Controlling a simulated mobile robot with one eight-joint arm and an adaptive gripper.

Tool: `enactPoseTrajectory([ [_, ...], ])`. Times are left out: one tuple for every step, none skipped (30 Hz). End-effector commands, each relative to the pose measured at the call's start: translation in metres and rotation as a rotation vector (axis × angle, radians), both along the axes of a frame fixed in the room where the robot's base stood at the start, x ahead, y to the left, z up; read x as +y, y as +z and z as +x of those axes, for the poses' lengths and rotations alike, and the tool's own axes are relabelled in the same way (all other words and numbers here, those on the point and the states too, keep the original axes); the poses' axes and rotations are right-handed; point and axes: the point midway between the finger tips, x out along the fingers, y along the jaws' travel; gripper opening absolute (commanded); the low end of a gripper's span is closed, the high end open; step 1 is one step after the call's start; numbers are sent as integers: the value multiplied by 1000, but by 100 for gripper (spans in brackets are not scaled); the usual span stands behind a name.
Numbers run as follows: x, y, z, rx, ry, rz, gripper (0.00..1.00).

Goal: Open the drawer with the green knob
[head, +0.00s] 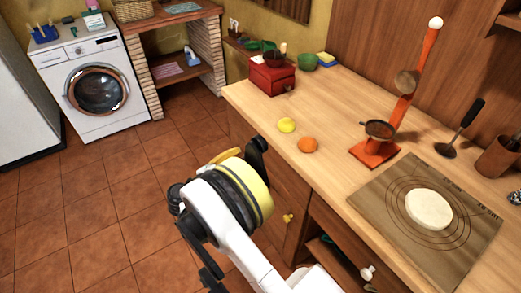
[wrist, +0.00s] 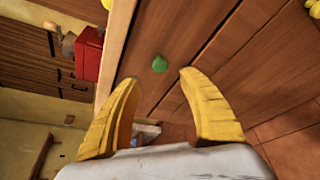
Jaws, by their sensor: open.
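The green knob (wrist: 160,63) sits on a brown wooden drawer front (wrist: 178,30) in the wrist view, just under the counter edge. The drawer looks shut. My gripper (wrist: 160,82) is open and empty, its two yellow fingers spread on either side below the knob in the picture. The knob lies just past the gap between the fingertips; I see no contact. In the head view my gripper (head: 225,157) is beside the counter's front, low over the tiled floor. My arm hides the green knob there.
The counter (head: 330,110) carries a red box (head: 272,76), a lemon (head: 286,125), an orange (head: 307,145) and dough (head: 428,209) on a mat. A yellow knob (head: 288,218) and white knob (head: 367,272) stick out below. The tiled floor (head: 100,205) at left is clear.

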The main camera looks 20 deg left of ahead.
Motion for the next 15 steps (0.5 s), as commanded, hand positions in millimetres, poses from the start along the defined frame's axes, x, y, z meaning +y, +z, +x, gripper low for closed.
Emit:
enactPoseTrajectory([
  [-4,-4,8,0,-3,1,49],
  [-7,-6,13,1,-4,0,49],
  [-10,-8,21,1,-4,0,49],
  [-12,-10,27,1,-3,1,49],
  [-15,-11,33,1,-5,1,49],
  [-18,-13,40,1,-5,1,49],
  [-20,-15,45,1,-4,2,49],
  [-22,-16,51,2,-4,2,49],
  [-25,-17,57,1,-4,3,49],
  [-26,-18,62,1,-3,3,49],
  [-28,-19,66,1,-3,3,49],
  [-30,-20,71,2,-4,3,49],
  [-31,-21,74,2,-4,3,49],
  [-32,-21,77,1,-3,2,49],
  [-33,-21,80,2,-2,2,49],
])
